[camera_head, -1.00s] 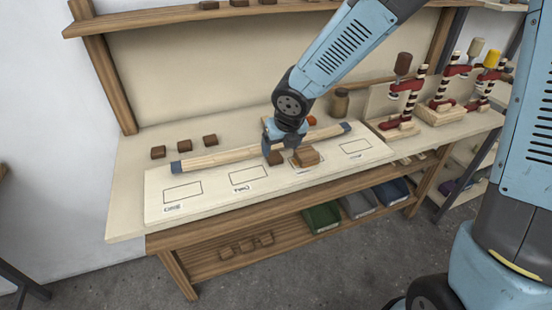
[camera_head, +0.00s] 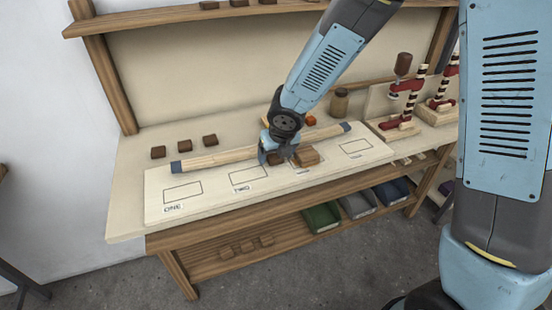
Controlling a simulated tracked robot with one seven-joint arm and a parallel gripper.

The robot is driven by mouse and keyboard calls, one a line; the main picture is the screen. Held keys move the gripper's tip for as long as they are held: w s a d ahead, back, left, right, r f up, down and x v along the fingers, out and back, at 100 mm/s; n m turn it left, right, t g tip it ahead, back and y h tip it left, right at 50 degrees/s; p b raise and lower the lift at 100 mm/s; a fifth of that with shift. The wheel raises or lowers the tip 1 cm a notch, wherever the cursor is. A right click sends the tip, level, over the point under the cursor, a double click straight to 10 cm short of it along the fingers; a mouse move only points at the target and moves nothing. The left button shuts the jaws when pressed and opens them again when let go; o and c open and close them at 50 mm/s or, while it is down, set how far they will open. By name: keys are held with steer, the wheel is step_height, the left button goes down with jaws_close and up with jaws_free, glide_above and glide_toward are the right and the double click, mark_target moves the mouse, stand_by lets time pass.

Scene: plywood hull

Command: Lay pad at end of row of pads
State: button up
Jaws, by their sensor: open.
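Three small brown pads stand in a row at the back left of the bench: left (camera_head: 158,152), middle (camera_head: 184,146) and right (camera_head: 209,139). A larger brown block (camera_head: 306,156) sits on the third outlined space of the pale board (camera_head: 215,205). Another small brown pad (camera_head: 277,159) is just left of it, partly hidden by my gripper. My gripper (camera_head: 268,158) is open and low over the board, its fingers at this pad. I cannot tell whether they touch it.
A wooden rod (camera_head: 215,159) with grey ends lies along the board's back, behind my gripper. Outlines marked ONE (camera_head: 183,191) and TWO (camera_head: 247,175) are empty, as is the far right one (camera_head: 356,146). A jar (camera_head: 340,102) and red clamps (camera_head: 405,88) stand behind.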

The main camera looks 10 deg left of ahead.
steer(key=shift+f, duration=0.1)
steer(key=c, duration=1.2)
